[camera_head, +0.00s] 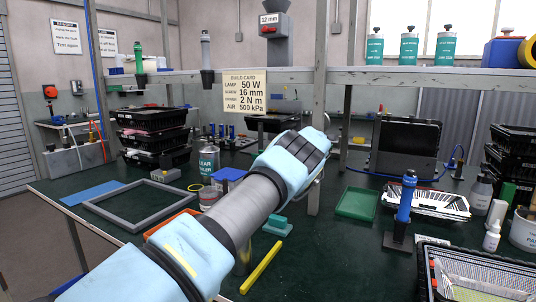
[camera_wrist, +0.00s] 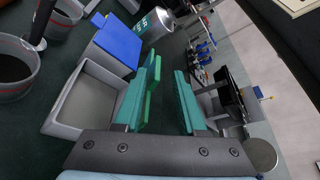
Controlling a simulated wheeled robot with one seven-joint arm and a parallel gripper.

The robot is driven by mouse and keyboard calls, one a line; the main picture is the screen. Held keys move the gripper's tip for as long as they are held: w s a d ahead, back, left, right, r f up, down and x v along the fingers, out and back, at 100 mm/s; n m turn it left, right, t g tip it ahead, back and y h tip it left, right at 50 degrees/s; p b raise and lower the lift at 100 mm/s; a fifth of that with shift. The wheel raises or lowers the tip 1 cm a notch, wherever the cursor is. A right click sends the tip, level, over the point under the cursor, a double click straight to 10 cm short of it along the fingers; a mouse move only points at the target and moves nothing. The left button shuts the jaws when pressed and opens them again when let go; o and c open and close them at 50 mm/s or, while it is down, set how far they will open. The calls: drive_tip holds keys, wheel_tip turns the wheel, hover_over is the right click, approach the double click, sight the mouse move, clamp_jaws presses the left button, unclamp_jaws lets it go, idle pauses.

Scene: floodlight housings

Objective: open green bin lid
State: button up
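My gripper (camera_wrist: 168,88) is open in the wrist view, its two teal fingers wide apart with dark tabletop showing between them. In the head view my arm hides most of its fingers. A narrow green piece (camera_wrist: 152,84) shows beside the left finger; I cannot tell whether it is a bin lid or whether the finger touches it. A grey bin (camera_wrist: 62,130) with a blue lid (camera_wrist: 118,44) stands left of the fingers. The blue lid also shows in the head view (camera_head: 230,174), left of my arm. Teal pieces (camera_head: 278,227) lie just right of my forearm.
A can (camera_wrist: 154,25) stands beyond the blue lid. A shallow green tray (camera_head: 357,204), a blue tool on a stand (camera_head: 406,202) and a yellow bar (camera_head: 262,266) are on the table. A shelf post (camera_head: 319,100) rises close to my wrist.

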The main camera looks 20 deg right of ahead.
drive_tip(key=b+v, duration=0.2)
drive_tip(key=v, duration=0.7)
drive_tip(key=shift+s, duration=0.2)
